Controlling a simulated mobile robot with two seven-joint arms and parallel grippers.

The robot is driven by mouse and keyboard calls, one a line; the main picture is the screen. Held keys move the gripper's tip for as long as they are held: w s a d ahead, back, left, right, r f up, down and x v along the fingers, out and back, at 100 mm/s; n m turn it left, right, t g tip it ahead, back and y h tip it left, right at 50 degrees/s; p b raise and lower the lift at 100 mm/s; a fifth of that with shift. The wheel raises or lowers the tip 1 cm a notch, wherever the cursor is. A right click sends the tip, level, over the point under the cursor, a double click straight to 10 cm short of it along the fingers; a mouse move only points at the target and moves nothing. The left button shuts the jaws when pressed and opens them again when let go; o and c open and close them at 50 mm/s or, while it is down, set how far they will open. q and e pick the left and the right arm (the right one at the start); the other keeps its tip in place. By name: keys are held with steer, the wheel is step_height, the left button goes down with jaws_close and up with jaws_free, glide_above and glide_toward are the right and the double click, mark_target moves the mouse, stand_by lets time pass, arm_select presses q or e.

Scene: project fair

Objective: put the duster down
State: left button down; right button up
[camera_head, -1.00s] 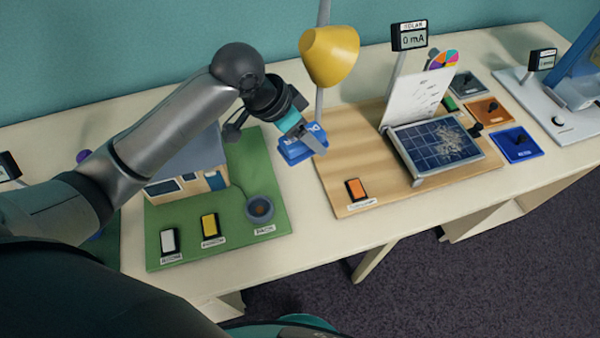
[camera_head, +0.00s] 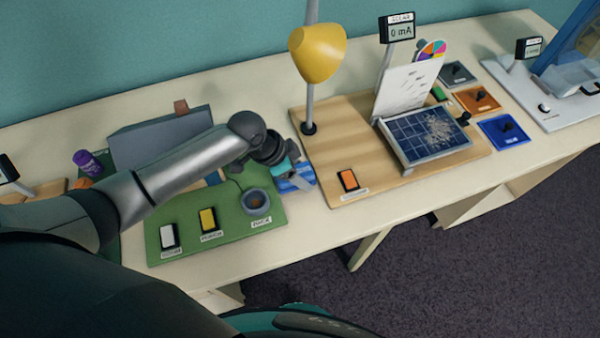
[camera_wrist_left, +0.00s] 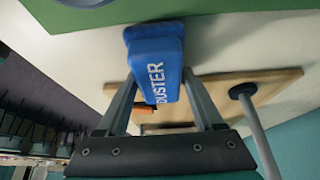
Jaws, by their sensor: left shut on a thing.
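The duster (camera_head: 296,184) is a blue block with white lettering that reads DUSTER in the left wrist view (camera_wrist_left: 157,68). My left gripper (camera_head: 290,175) is shut on it, with one finger on each side in the left wrist view (camera_wrist_left: 159,88). In the head view the duster is at the strip of table (camera_head: 318,218) between the green board and the wooden board, partly hidden by my gripper. Its far end is close to the tabletop in the wrist view; I cannot tell whether it touches. My right gripper is not in view.
The green board (camera_head: 165,254) with switches and a grey cup (camera_head: 256,201) lies just left. The wooden board (camera_head: 385,185) with a yellow lamp (camera_head: 318,52) and solar panel (camera_head: 428,135) lies right. The table's front edge is near; bare tabletop lies between the boards.

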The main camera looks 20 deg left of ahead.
arm_select(q)
steer(key=shift+f, duration=0.2)
steer(key=shift+f, duration=0.3)
steer(key=shift+c, duration=2.3)
jaws_free()
steer(key=shift+s, duration=0.15)
steer(key=o, duration=0.4)
steer(key=shift+s+f, duration=0.15)
steer(key=shift+o, duration=0.2)
